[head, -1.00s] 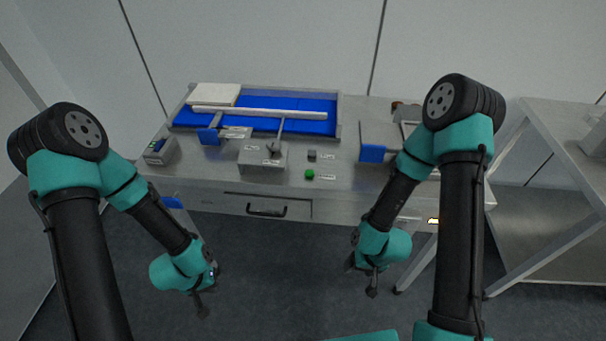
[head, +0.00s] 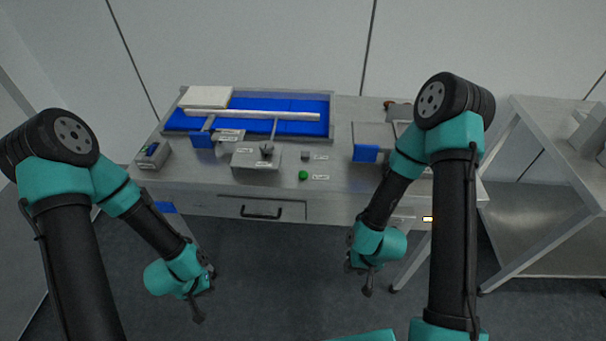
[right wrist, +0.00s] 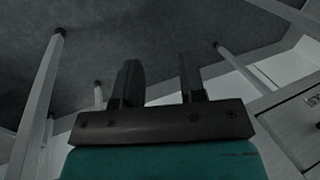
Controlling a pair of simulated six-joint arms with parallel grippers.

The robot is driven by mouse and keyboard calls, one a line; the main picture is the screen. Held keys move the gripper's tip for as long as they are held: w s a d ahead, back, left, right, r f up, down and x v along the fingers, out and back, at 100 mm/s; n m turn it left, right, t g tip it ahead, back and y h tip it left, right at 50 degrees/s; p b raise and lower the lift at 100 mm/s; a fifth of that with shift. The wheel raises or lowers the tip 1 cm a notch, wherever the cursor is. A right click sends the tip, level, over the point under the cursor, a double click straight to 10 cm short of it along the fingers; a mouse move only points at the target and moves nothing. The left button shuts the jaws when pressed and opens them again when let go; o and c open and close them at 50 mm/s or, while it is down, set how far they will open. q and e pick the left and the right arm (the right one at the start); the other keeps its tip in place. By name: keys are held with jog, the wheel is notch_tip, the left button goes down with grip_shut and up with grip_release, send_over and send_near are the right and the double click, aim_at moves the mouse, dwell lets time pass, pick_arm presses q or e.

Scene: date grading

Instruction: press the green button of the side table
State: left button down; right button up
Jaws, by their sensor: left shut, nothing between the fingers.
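A small green button (head: 303,175) shows on the front part of the steel table's top (head: 225,186), just in front of a small grey block (head: 305,156). It is the only green button I can make out. My left gripper (head: 197,314) is shut and empty, hanging low in front of the table at the left. My right gripper (head: 367,287) hangs low in front of the table, right of the button. In the right wrist view its two fingers (right wrist: 158,75) stand apart with nothing between them. Both grippers are well away from the button.
A blue-floored tray (head: 290,123) with a white slab (head: 206,96) stands at the back. A grey box (head: 257,158) with a knob sits left of the button. A drawer handle (head: 260,211) juts from the front. Another steel table (head: 548,127) stands at right. Floor ahead is clear.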

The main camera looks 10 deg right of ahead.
grip_shut()
dwell(1.2)
